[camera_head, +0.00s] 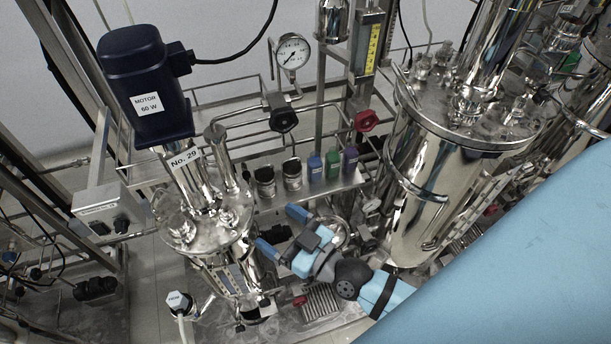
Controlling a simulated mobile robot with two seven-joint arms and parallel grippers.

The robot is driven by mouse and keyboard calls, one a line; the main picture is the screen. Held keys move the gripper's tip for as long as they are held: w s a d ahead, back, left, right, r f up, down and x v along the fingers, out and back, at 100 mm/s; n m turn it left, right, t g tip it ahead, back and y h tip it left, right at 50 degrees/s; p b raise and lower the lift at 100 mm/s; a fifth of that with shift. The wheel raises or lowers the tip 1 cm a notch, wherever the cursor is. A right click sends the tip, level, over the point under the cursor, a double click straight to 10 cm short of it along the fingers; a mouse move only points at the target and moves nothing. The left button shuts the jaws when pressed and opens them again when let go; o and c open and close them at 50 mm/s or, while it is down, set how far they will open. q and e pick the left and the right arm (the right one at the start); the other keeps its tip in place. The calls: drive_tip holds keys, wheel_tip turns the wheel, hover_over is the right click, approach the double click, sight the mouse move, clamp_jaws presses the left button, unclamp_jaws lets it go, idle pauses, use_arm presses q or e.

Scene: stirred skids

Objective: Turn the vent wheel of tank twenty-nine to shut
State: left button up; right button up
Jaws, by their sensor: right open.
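The tank labelled No. 29 (207,232) is a small shiny steel vessel at left. A dark blue motor (146,85) marked 60 W stands above it. A dark handwheel (283,120) sits on the piping behind and right of its lid; I cannot tell whether this is the vent wheel, nor whether it is open or shut. A red handwheel (366,121) sits farther right, near the larger tank. My right gripper (281,232) is open, its blue fingertips pointing left, just right of tank twenty-nine and apart from both wheels. My left gripper is out of view.
A larger steel tank (430,190) stands at right. A shelf (312,187) holds jars and blue, green and purple bottles behind my gripper. A round gauge (292,52) is above the piping. A small red handle (300,301) sits low by a grate.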

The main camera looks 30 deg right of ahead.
drive_tip(key=s+d+f+g+h, duration=0.1)
drive_tip(key=s+f+g, duration=0.1)
drive_tip(key=f, duration=0.5)
drive_tip(key=s+d+f+m+g+h, duration=0.1)
drive_tip(key=s+f+g, duration=0.1)
drive_tip(key=f, duration=0.4)
drive_tip(key=shift+s+d+f+g+h, duration=0.3)
drive_tip(key=shift+d+f+g, duration=0.1)
drive_tip(key=shift+g, duration=0.4)
drive_tip(key=shift+w, duration=0.1)
